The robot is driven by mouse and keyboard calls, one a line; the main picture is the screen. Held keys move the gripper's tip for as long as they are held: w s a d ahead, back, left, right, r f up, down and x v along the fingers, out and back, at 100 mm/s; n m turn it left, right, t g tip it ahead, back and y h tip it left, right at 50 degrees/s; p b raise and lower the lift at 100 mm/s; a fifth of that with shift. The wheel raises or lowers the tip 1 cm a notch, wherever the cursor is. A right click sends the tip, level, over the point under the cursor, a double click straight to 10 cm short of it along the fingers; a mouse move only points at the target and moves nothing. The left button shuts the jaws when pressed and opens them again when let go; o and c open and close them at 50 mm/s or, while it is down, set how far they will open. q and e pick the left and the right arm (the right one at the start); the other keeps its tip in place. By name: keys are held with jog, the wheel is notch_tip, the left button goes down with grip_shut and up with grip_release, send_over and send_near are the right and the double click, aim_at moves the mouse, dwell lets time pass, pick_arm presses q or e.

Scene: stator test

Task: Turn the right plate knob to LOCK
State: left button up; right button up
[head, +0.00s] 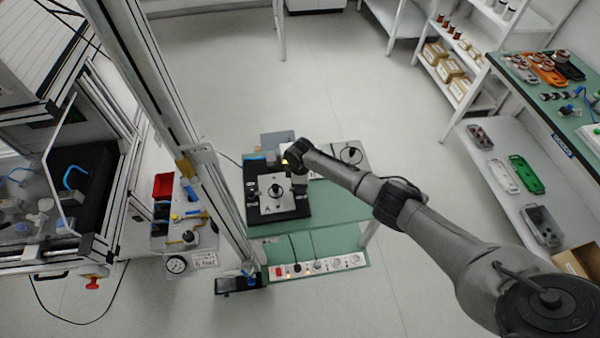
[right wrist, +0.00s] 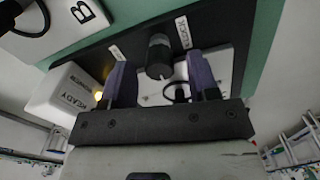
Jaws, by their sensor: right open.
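In the right wrist view a black ribbed knob (right wrist: 158,55) stands on the dark plate (right wrist: 135,35). A white LOCK label (right wrist: 183,32) lies to its right and another small label (right wrist: 117,52), too blurred to read, to its left. My right gripper (right wrist: 160,68) is open, with one purple finger on each side of the knob and gaps visible on both sides. Where the knob points I cannot tell. My left gripper is not in view.
A light plate marked A (head: 285,207) sits on the fixture. Open floor lies to the right.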

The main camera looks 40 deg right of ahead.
notch_tip(320, 180, up, 13)
jog(key=p, duration=0.1)
jog(key=shift+r, duration=0.15)
dwell(0.3)
dwell(0.5)
